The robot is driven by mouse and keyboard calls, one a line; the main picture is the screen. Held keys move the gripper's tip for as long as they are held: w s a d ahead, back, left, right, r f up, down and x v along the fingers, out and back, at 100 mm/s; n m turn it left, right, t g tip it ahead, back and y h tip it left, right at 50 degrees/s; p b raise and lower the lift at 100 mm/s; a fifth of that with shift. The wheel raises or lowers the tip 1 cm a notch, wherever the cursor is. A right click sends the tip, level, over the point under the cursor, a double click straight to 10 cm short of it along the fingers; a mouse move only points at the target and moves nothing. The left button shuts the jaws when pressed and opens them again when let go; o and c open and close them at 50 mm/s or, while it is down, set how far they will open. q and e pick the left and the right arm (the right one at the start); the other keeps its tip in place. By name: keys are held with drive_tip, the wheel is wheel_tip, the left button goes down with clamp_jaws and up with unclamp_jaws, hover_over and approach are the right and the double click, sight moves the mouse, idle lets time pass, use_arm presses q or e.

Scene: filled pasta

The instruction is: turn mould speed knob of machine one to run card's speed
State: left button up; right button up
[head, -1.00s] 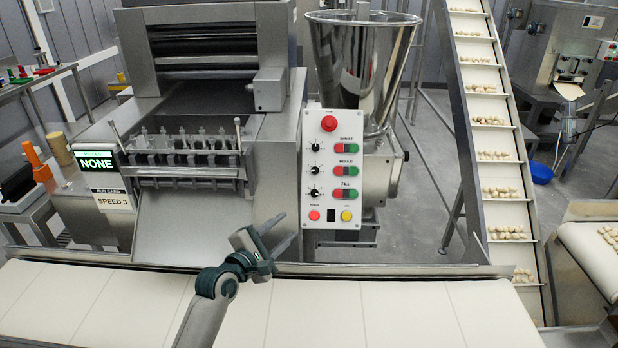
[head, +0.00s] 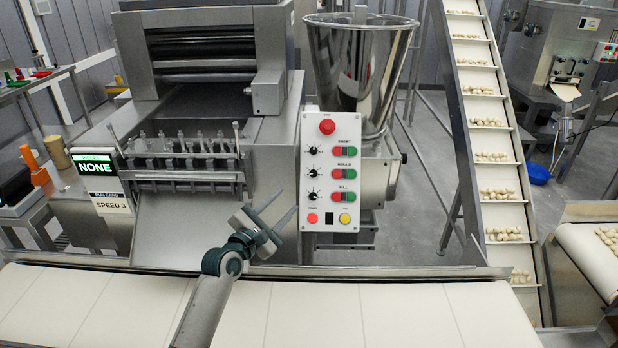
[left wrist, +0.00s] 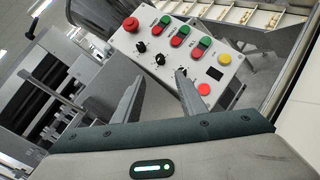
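The white control panel (head: 345,215) of machine one carries three black knobs in a column beside red and green buttons labelled sheet, mould and fill. The mould knob (head: 311,173) is the middle one; its pointer setting is too small to read. The run card (head: 112,204) at the left reads SPEED 3. My left gripper (head: 284,205) is open and empty, left of and below the panel's knobs, apart from them. In the left wrist view its fingers stand apart before the panel (left wrist: 222,72), with the mould knob (left wrist: 160,59) beyond the fingertips. My right gripper is not in view.
A green-lit display (head: 95,163) above the run card reads NONE. A red stop button (head: 327,126) tops the panel. A pale conveyor belt (head: 400,310) runs across the front. A steel hopper (head: 355,70) stands behind the panel, and an inclined conveyor (head: 488,135) stands right.

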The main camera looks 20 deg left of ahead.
sight(312, 175)
use_arm(q)
drive_tip(key=w, duration=0.4)
drive_tip(key=w+d+p, duration=0.1)
drive_tip(key=w, duration=0.3)
drive_tip(key=w+d, duration=0.1)
drive_tip(key=w, duration=0.3)
drive_tip(key=shift+w+d+p, duration=0.25)
drive_tip(key=shift+w+p, duration=0.1)
drive_tip(key=shift+p, duration=0.05)
drive_tip(key=shift+w+d, duration=0.2)
drive_tip(key=shift+w, duration=0.75)
clamp_jaws()
